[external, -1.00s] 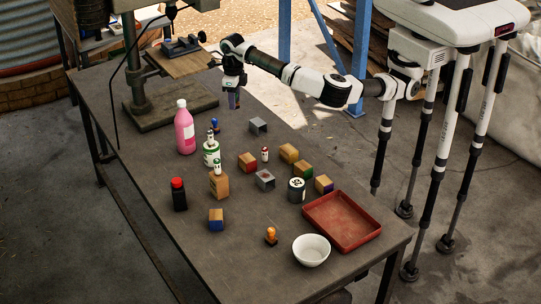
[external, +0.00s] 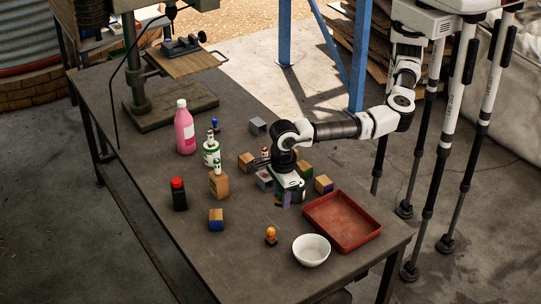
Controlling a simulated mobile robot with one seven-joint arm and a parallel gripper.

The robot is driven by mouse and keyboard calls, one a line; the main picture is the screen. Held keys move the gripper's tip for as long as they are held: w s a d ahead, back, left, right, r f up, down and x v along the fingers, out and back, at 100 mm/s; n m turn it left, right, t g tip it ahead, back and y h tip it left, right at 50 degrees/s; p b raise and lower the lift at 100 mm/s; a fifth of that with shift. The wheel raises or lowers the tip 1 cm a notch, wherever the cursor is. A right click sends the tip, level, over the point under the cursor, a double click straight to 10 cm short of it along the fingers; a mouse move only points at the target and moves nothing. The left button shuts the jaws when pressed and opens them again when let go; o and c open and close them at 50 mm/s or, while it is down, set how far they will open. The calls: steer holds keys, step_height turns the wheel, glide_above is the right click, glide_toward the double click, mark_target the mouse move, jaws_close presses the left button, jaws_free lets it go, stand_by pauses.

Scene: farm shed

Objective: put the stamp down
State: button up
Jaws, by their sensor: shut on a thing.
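An orange stamp-like piece (external: 271,236) stands apart on the bench nearer the camera.
A red tray (external: 370,232) and white bowl (external: 311,251) are to the right and front. Several wooden blocks (external: 323,184) and a grey can (external: 299,192) crowd my gripper. Bottles (external: 184,130) stand left.

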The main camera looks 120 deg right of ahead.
steer(key=n+p, duration=0.2)
glide_above(311, 258)
steer(key=f, duration=0.2)
step_height(311, 258, down, 11)
steer(key=b, duration=0.7)
steer(key=shift+w+r+b, duration=0.1)
steer(key=shift+r+b, duration=0.05)
steer(key=shift+b, duration=0.15)
steer(key=o, duration=1.1)
steer(key=shift+c, duration=0.2)
steer(key=shift+r, duration=0.15)
